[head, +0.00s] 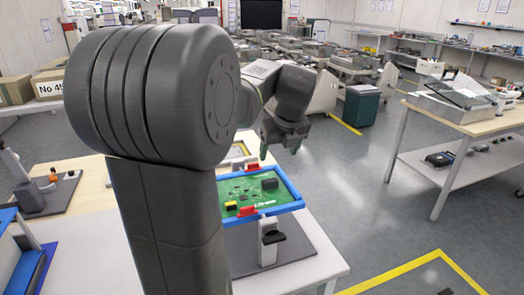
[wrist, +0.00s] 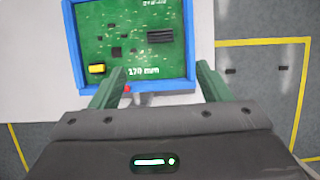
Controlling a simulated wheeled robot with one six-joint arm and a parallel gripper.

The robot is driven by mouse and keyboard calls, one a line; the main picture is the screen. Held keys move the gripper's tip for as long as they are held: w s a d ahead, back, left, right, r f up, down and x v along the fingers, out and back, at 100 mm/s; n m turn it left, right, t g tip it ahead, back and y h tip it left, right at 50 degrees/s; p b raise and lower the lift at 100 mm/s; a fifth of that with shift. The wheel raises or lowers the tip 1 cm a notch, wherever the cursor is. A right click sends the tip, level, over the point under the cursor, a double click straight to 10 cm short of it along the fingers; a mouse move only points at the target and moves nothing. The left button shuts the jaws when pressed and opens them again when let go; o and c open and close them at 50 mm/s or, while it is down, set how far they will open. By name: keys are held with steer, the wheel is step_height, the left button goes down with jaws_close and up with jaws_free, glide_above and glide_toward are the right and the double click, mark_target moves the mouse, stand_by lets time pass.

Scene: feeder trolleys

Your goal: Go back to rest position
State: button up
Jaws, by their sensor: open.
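My gripper (head: 279,145) is at the end of my arm, in the air above the far side of a green circuit board. In the wrist view my gripper (wrist: 160,82) shows two green fingers spread wide apart with nothing between them. The board (head: 250,190) sits in a blue frame (head: 293,188) on a stand with a dark base. It carries a yellow block and dark parts, and red clips show at the frame's edges. The wrist view shows the board (wrist: 130,55) ahead of the fingers. My arm hides part of the table behind it.
A white table (head: 325,262) bears the stand. At left is a grey fixture (head: 45,190). A wooden-topped bench (head: 465,122) with equipment stands at right, and a dark green bin (head: 360,106) stands farther back. Grey floor (head: 365,190) with yellow lines is free between them.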

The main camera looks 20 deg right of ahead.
mark_target(270, 180)
stand_by(0.3)
steer(key=x, duration=1.3)
steer(key=shift+f, duration=0.3)
steer(key=shift+w+r, duration=0.1)
steer(key=shift+r, duration=0.25)
